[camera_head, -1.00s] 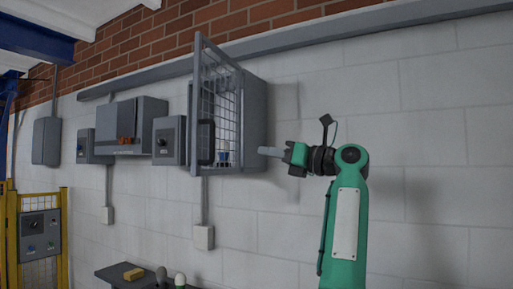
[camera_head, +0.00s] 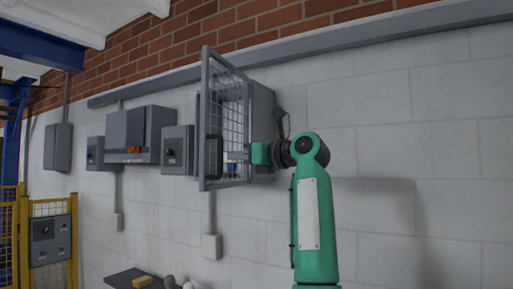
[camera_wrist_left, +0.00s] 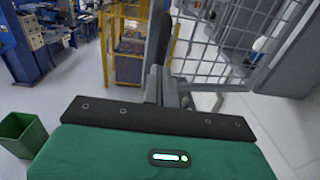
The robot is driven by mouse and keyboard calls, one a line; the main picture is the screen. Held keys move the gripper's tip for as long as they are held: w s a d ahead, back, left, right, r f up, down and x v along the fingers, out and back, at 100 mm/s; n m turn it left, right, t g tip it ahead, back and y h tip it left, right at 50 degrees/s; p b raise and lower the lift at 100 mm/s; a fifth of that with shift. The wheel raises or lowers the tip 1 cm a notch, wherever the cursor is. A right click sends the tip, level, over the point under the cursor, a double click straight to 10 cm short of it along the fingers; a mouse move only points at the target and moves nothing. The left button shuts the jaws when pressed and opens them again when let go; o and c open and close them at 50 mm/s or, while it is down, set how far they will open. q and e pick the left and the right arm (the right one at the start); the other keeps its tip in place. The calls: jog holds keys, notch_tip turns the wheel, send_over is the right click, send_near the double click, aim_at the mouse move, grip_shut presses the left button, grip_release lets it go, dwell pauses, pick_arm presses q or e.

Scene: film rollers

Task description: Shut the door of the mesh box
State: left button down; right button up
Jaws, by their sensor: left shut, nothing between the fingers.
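The mesh box (camera_head: 263,112) is a grey cabinet on the white block wall. Its grey-framed mesh door (camera_head: 226,100) stands open, swung out from the box, with a dark handle (camera_head: 213,156) near its left edge. My left gripper (camera_head: 234,156) is shut and empty at the lower part of the door, its fingers pointing left; I cannot tell whether they touch it. In the left wrist view the shut fingers (camera_wrist_left: 170,92) lie close to the dark handle (camera_wrist_left: 157,38), with the mesh (camera_wrist_left: 222,42) to the right. My right gripper is not in view.
Grey control boxes (camera_head: 139,133) hang on the wall left of the mesh box. A dark shelf (camera_head: 122,279) holding a yellow block (camera_head: 142,281) is below. A yellow fence (camera_head: 48,210) stands at the lower left. The wall right of my arm is clear.

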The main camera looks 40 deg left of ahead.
pick_arm(q)
jog(key=shift+s+a+p, duration=0.1)
jog(key=shift+a+p, duration=0.2)
jog(key=shift+a, duration=0.8)
